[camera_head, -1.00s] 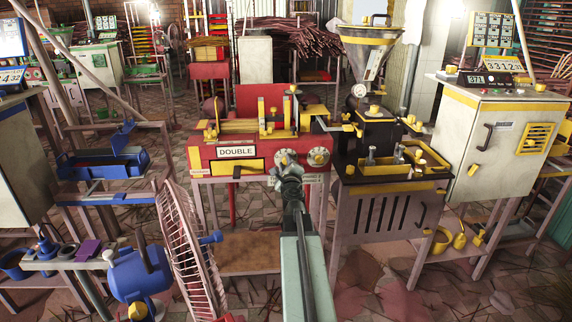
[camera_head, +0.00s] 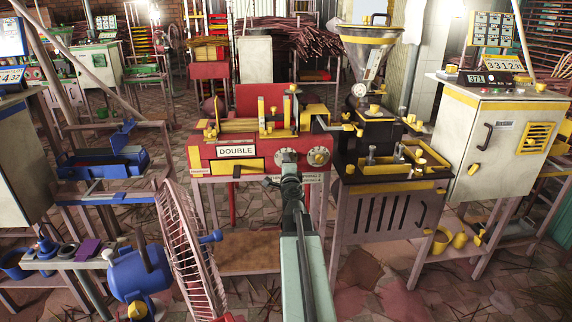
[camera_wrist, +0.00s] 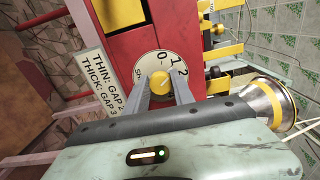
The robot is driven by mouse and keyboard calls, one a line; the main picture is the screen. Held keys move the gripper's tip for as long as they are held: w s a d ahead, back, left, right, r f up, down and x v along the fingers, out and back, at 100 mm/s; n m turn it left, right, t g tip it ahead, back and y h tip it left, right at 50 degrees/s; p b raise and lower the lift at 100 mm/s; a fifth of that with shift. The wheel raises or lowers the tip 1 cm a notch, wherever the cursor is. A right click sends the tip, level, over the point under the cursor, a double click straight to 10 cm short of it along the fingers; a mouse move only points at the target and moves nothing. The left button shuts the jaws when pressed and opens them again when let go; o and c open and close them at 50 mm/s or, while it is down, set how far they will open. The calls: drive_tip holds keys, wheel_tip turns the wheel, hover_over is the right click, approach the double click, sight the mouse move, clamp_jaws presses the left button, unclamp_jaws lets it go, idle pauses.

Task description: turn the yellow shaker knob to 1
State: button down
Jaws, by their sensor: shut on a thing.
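The yellow shaker knob (camera_wrist: 160,83) sits at the centre of a pale round dial (camera_wrist: 147,64) marked 0, 1 and 2 in the wrist view. Lettering beginning "Sh" shows on the dial's left part. My gripper (camera_wrist: 161,90) has one finger on each side of the knob and is shut on it. I cannot tell clearly which number the knob points to. In the head view my gripper (camera_head: 289,158) is at the left of two dials on the front of the red machine (camera_head: 205,152), and it hides most of that dial and the knob.
The other dial (camera_head: 318,157) is close on the right. A "THIN/THICK" gap label (camera_wrist: 103,82) lies left of the dial in the wrist view. A black extruder bench (camera_head: 385,190) with a metal funnel (camera_head: 370,45) stands to the right. A blue fan (camera_head: 140,272) stands front left.

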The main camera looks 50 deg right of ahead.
drive_tip(key=shift+a, duration=0.1)
idle(0.3)
drive_tip(key=c, duration=1.1)
unclamp_jaws()
